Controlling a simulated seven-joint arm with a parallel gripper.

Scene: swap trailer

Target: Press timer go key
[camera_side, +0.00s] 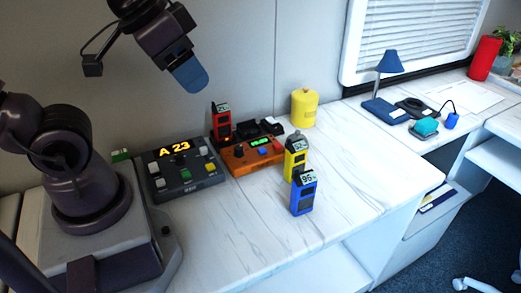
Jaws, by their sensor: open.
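A black console (172,190) stands on the white worktop near my base. Its amber display (174,149) reads "A 23". Several keys are on its sloped face, among them a green key (186,174) and grey ones (158,183). An orange box (240,158) with a lit green display (261,142) and small coloured buttons stands to its right. I cannot read any key label, so which key is go does not show. My gripper (189,76), with a blue tip, is open and hangs well above and behind the console, touching nothing.
Red (221,120), yellow (295,158) and blue (303,193) handheld meters stand around the orange box. A yellow canister (304,108) is behind. The worktop (355,165) is clear to the right. A blue lamp (389,64) stands farther right.

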